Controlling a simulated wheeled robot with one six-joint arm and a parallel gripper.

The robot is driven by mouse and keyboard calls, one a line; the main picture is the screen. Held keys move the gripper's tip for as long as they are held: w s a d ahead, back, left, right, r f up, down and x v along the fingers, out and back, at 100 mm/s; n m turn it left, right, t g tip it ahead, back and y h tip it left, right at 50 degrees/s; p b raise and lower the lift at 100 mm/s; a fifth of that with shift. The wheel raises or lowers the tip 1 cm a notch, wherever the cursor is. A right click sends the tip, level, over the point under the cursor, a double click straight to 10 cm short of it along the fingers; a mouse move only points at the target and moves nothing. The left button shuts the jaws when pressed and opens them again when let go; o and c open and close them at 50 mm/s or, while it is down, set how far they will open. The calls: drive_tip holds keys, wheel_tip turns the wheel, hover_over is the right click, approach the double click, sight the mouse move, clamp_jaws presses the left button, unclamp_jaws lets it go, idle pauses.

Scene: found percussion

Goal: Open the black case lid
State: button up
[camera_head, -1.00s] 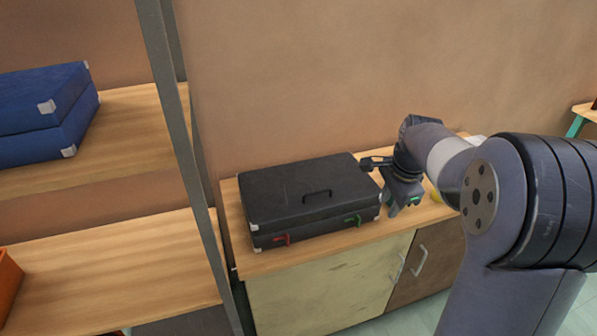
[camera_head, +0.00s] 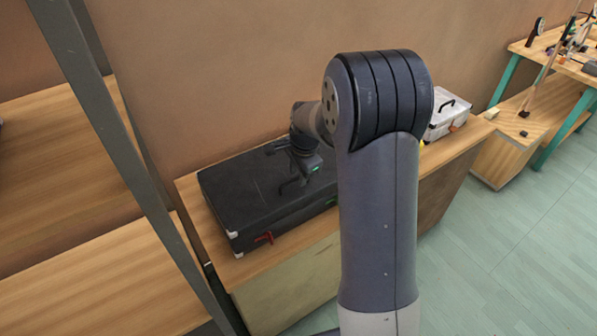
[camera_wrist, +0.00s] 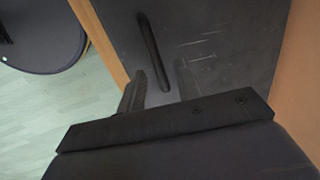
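The black case (camera_head: 235,195) lies flat on the wooden cabinet top with its lid shut. A red latch (camera_head: 264,238) shows on its front; the right part of the front is partly hidden by my arm. My gripper (camera_head: 297,180) is over the right part of the lid. In the wrist view, the case lid (camera_wrist: 225,60) fills the upper right, with a dark bar handle (camera_wrist: 152,52) on it. My gripper (camera_wrist: 160,84) has its two fingers apart, with the handle just beyond the gap. I cannot tell whether they touch it.
The wooden cabinet top (camera_head: 225,268) has a grey case (camera_head: 447,118) at its right end. A grey shelf post (camera_head: 105,130) and wooden shelves stand at the left. A table with several tools is at the far right. The floor (camera_head: 500,250) at right is clear.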

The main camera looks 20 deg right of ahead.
clamp_jaws()
idle(0.6)
